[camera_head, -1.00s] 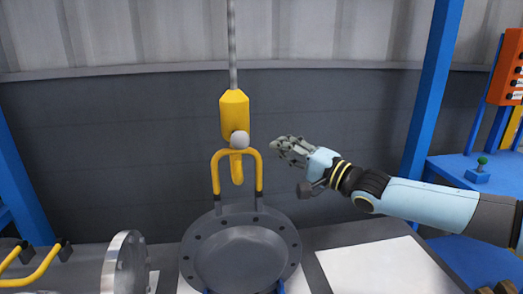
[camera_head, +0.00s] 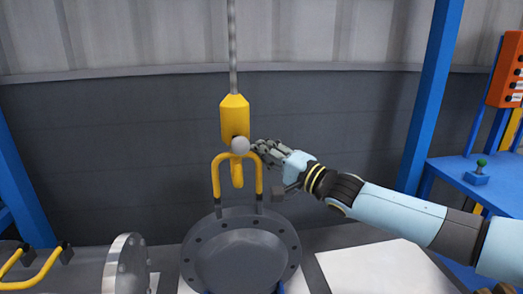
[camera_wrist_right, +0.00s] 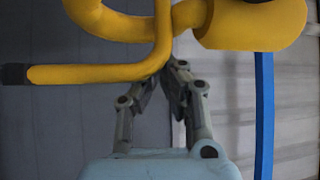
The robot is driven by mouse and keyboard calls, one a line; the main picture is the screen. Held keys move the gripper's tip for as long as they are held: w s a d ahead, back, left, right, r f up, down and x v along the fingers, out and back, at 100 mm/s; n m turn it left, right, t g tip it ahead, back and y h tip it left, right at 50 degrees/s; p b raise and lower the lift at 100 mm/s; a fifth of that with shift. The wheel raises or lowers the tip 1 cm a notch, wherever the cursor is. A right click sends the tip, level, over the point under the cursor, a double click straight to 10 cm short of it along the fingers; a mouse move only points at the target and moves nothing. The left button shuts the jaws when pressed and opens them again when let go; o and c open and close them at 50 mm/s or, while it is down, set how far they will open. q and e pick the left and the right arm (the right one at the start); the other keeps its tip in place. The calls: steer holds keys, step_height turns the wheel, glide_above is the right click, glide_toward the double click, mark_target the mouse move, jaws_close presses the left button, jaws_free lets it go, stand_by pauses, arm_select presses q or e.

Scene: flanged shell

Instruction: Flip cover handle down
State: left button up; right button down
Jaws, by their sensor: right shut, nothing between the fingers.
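The yellow cover handle (camera_head: 216,178) stands upright as an inverted U at the back of the dark grey flanged cover (camera_head: 190,255). A yellow hoist hook (camera_head: 234,116) on a cable hangs at the handle's top, with a grey ball beside it; the hook's tip shows inside the handle's loop. My right gripper (camera_head: 259,150) is shut and empty beside the handle's upper right corner. In the right wrist view, the gripper's fingertips (camera_wrist_right: 172,66) are close to the yellow handle (camera_wrist_right: 95,73); I cannot tell whether they touch. My left gripper is not in view.
A grey flanged disc (camera_head: 124,264) stands upright on the left of the bench, near another yellow handle (camera_head: 38,272). A white sheet (camera_head: 385,268) lies at right. A blue post (camera_head: 432,95) and a blue table (camera_head: 460,178) stand farther right.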

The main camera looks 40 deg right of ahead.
arm_select(q)
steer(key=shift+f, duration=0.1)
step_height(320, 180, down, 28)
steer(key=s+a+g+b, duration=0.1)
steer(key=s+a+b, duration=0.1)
steer(key=b, duration=2.8)
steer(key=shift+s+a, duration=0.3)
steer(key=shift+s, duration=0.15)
arm_select(e)
steer(key=s+a+f+n+g+y, duration=0.3)
steer(key=s+f+n+g+y, duration=0.2)
steer(key=n+y, duration=0.6)
steer(key=s+a+f+n+g+y, duration=0.3)
steer(key=n+y, duration=0.9)
steer(key=n, duration=1)
steer(key=shift+s+a+f+n+g+y, duration=0.35)
steer(key=shift+s+f+g, duration=0.9)
steer(key=shift+s+g, duration=0.5)
steer(key=shift+w, duration=0.2)
